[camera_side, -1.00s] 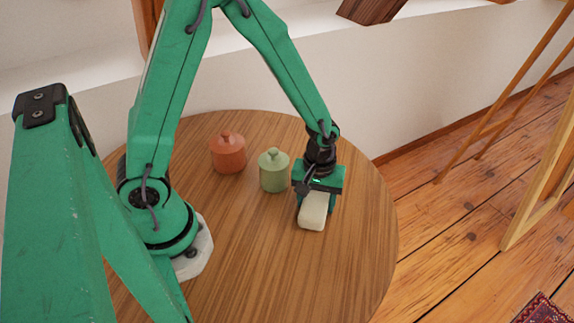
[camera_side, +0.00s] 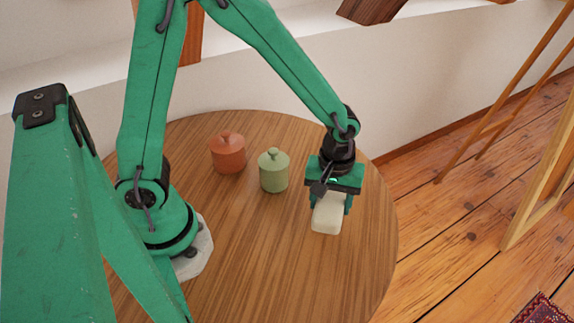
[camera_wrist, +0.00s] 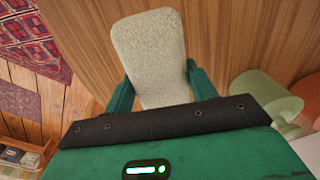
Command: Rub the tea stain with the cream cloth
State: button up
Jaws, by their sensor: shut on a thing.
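The cream cloth (camera_side: 327,214) is a thick, block-shaped pad held between the jaws of my gripper (camera_side: 331,205). In the wrist view the cloth (camera_wrist: 150,55) sticks out ahead of the green fingers (camera_wrist: 163,88), which press on both its sides. The cloth is over the right part of the round wooden table (camera_side: 250,255). I cannot tell whether its underside touches the tabletop. No tea stain shows in either view; the cloth and my gripper hide part of the table.
A green lidded pot (camera_side: 273,172) stands left of my gripper, and an orange lidded pot (camera_side: 228,154) stands farther left. The table's right edge is close to the cloth. The front of the table is clear. A wooden frame (camera_side: 540,190) stands on the floor at right.

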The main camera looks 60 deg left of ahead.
jog(key=shift+r, duration=1.8)
